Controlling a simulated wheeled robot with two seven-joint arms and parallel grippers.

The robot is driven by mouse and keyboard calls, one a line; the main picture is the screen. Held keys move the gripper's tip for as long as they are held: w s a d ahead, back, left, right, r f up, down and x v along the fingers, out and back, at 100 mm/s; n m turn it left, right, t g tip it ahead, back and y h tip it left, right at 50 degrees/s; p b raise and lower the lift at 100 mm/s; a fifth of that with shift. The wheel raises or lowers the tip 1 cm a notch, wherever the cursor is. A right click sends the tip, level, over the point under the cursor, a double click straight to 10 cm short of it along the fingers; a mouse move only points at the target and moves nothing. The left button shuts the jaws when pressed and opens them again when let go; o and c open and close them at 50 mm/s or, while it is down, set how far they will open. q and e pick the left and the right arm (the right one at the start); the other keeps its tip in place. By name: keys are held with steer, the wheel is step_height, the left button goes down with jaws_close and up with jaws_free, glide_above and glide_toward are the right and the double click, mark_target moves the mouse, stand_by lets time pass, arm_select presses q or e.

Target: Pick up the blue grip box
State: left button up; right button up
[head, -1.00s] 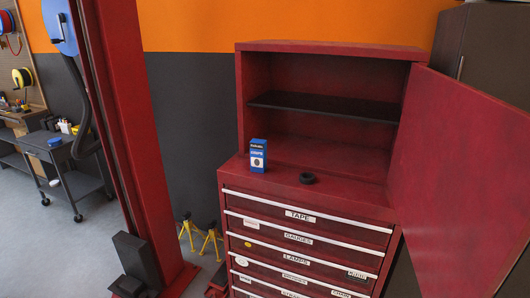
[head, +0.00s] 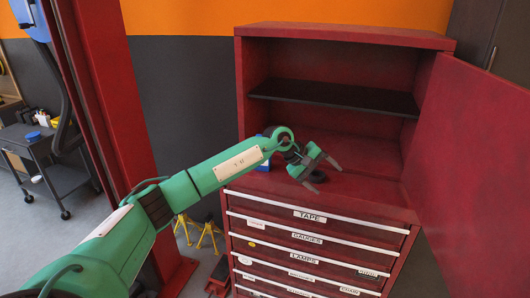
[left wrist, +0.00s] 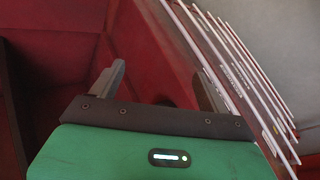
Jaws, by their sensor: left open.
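The blue grip box (head: 263,166) stands on the red cabinet's counter at its left side. My left wrist hides most of it in the head view, and only a blue sliver shows. My left gripper (head: 325,176) is open over the counter, to the right of the box, with its fingers pointing right, away from it. In the left wrist view, the open fingers (left wrist: 160,85) show no blue box between them. My right gripper is not in view.
The red cabinet (head: 345,35) has a black shelf (head: 335,96) above the counter and an open door (head: 470,165) on the right. Labelled drawers (head: 310,240) lie below. A red lift post (head: 110,100) stands left. The black ring is not discernible in the head view.

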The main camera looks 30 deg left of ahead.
arm_select(q)
steer(key=a+r+m+y, duration=0.2)
steer(key=a+r+y, duration=0.15)
steer(key=a, duration=0.45)
steer(key=s+a+r+m+g+y, duration=0.1)
steer(key=a+r+y, duration=0.2)
steer(key=a+r, duration=0.35)
steer(key=a+r+m+y, duration=0.2)
steer(key=a+r+y, duration=0.1)
steer(key=a, duration=0.6)
steer(key=p+x, duration=0.2)
steer(key=x, duration=0.2)
steer(key=p+x, duration=0.1)
steer(key=x, duration=0.4)
steer(key=p+x, duration=0.2)
steer(key=x, duration=0.2)
steer(key=shift+w+d+f+p, duration=0.25)
steer(key=shift+w+p, duration=0.1)
steer(key=shift+w, duration=0.1)
steer(key=c, duration=1.1)
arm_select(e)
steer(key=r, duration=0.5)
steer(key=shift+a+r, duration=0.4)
